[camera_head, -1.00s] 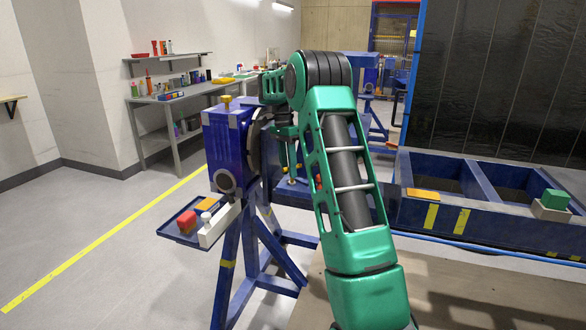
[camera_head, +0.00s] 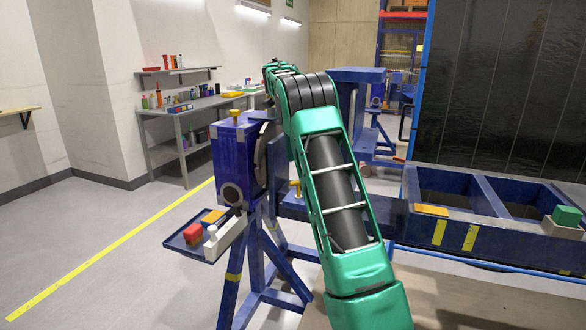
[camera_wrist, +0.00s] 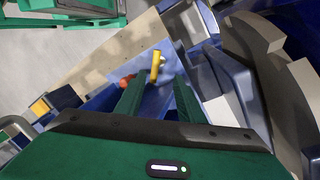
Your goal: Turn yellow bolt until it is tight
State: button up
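In the wrist view a yellow bolt (camera_wrist: 155,66) with a bar-like head stands on the blue beam of the jig. A yellow bolt also shows on the beam in the head view (camera_head: 297,187), just left of my arm. My gripper (camera_wrist: 158,83) is open, with its two green fingers apart and nothing between them. The bolt appears just beyond the fingertips, in line with the gap; I cannot tell the exact distance. In the head view my gripper is hidden behind my arm. Another yellow knob (camera_head: 235,115) sits on top of the blue jig head (camera_head: 234,160).
A grey round plate (camera_wrist: 275,75) stands close right of my fingers. An orange-red part (camera_wrist: 126,80) lies beside the bolt. A workbench (camera_head: 190,107) stands behind.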

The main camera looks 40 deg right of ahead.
jog(key=shift+w+r, duration=0.1)
jog(key=shift+r, duration=0.4)
jog(key=o, duration=1)
jog(key=shift+s+r, duration=0.1)
jog(key=shift+s, duration=0.15)
jog(key=shift+c, duration=0.2)
jog(key=shift+o, duration=0.8)
jog(key=s+n, duration=0.1)
jog(key=s, duration=0.1)
jog(key=s+r+n, duration=0.1)
jog(key=s+n, duration=0.1)
jog(key=s, duration=0.1)
jog(key=shift+a+r+h, duration=0.1)
jog(key=shift+h, duration=0.3)
jog(key=s+a+f+n+t, duration=0.1)
jog(key=s+a+n+t, duration=0.15)
jog(key=s+n, duration=0.4)
jog(key=w+f+n+t, duration=0.1)
jog(key=w+f+n, duration=0.1)
jog(key=w+f, duration=0.1)
jog(key=w+d+f+n+t, duration=0.1)
jog(key=w+f+n, duration=0.1)
jog(key=f, duration=0.3)
jog(key=w+d+f+n+t+h, duration=0.1)
jog(key=w+f+n+t, duration=0.1)
jog(key=w+f, duration=0.2)
jog(key=shift+f, duration=0.35)
